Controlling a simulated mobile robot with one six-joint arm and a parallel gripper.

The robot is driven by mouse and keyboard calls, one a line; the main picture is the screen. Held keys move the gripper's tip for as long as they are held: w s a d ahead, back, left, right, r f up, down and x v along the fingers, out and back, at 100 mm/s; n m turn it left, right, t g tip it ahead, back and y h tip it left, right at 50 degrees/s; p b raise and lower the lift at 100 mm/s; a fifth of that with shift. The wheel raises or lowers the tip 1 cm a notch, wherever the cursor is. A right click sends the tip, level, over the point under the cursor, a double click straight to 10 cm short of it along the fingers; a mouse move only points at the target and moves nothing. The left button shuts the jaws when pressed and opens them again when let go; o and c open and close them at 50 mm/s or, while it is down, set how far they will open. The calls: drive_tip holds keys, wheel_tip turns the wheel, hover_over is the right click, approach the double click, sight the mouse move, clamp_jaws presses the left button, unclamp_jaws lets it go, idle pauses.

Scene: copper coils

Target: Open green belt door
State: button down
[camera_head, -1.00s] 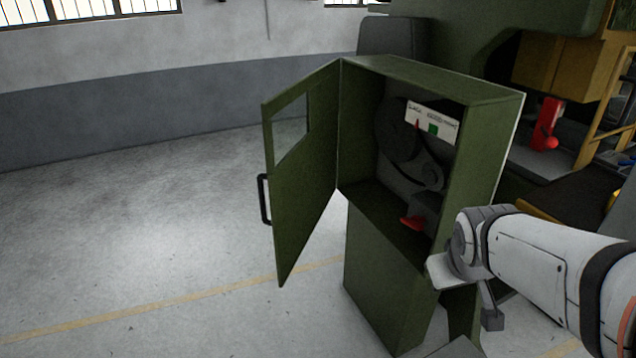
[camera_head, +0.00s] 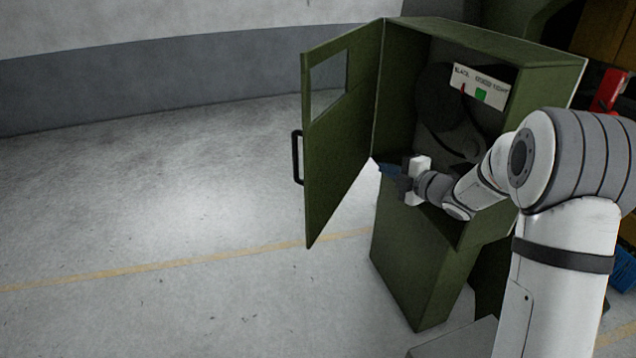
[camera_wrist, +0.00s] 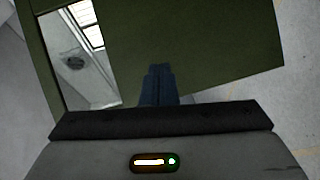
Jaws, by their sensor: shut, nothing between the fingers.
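The green belt door (camera_head: 345,165) stands open, swung out to the left of its green cabinet (camera_head: 410,270). It has a window cut-out near its top and a dark handle (camera_head: 297,158) on its outer left edge. My gripper (camera_head: 384,169) is at the cabinet's opening, near the hinge side of the door, with its blue fingers pointing left toward the door's inner face. In the wrist view the fingers (camera_wrist: 157,84) are together and empty, in front of the green door panel (camera_wrist: 205,40). Whether they touch the panel I cannot tell.
Inside the cabinet are dark pulleys (camera_head: 437,95) and a white label plate (camera_head: 481,86) with a green button. My arm crosses the cabinet's lower right part. The concrete floor (camera_head: 150,200) left of the door is clear, with a yellow line.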

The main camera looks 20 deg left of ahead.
sight(312, 177)
drive_tip(key=s+a+f+n+g+y, duration=0.4)
drive_tip(key=a+f+n+g+y, duration=0.1)
drive_tip(key=f+n+g, duration=0.15)
drive_tip(key=shift+t, duration=0.25)
drive_tip(key=x, duration=0.9)
drive_tip(key=r+x, duration=0.1)
drive_tip(key=x, duration=0.3)
drive_tip(key=shift+w+a+p, duration=0.15)
drive_tip(key=shift+a+p, duration=0.1)
drive_tip(key=shift+p, duration=0.15)
